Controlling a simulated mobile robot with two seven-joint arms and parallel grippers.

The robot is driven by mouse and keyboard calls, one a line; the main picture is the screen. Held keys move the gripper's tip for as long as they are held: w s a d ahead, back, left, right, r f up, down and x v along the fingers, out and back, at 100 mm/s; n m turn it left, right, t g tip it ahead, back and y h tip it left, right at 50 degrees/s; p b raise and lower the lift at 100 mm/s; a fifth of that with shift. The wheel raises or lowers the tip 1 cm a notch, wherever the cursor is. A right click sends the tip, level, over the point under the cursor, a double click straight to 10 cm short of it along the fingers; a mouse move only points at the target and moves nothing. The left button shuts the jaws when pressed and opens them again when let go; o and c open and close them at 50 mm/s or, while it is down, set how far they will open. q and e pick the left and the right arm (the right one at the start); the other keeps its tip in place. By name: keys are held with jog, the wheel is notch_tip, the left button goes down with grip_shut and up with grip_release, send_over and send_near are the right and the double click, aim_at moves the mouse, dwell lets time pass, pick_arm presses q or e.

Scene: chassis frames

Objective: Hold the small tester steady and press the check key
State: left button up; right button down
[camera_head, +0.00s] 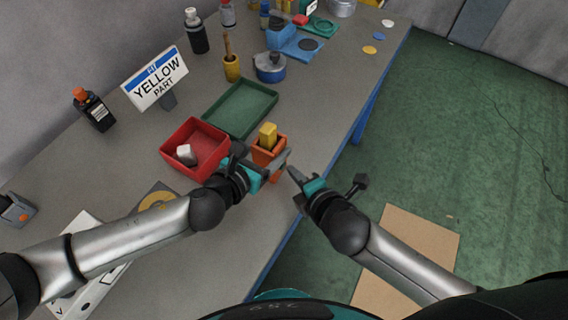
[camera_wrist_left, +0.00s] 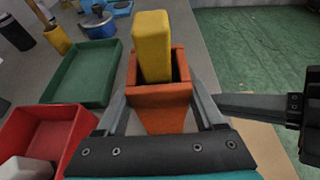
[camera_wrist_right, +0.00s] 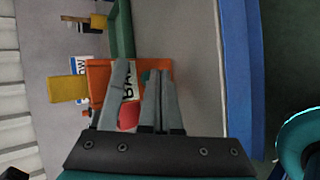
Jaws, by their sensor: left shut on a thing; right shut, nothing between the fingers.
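The small tester (camera_head: 262,157) is an orange box with a yellow block (camera_head: 267,133) standing up out of its open top. My left gripper (camera_head: 272,168) is shut on it, one finger along each side, as the left wrist view (camera_wrist_left: 160,98) shows. My right gripper (camera_head: 291,170) is shut and empty, its tips close beside the tester's right side. In the right wrist view, a white label with dark letters (camera_wrist_right: 131,82) and a small green spot (camera_wrist_right: 147,75) show on the orange face. My right fingers (camera_wrist_right: 158,78) partly cover that face, and I cannot tell whether they touch it.
A red tray (camera_head: 205,128) holding a white object (camera_head: 186,154) and an empty green tray (camera_head: 258,86) lie beyond the tester. A "YELLOW PART" sign (camera_head: 157,78) and bottles stand at the left. The table's blue edge (camera_head: 284,243) runs close to my right gripper.

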jog(key=shift+s+d, duration=0.25)
jog(key=shift+d, duration=0.05)
jog(key=shift+s+d, duration=0.7)
jog(key=shift+d, duration=0.35)
jog(key=shift+s+d, duration=0.7)
jog(key=shift+d, duration=0.3)
pick_arm(q)
jog(key=o, duration=1.6)
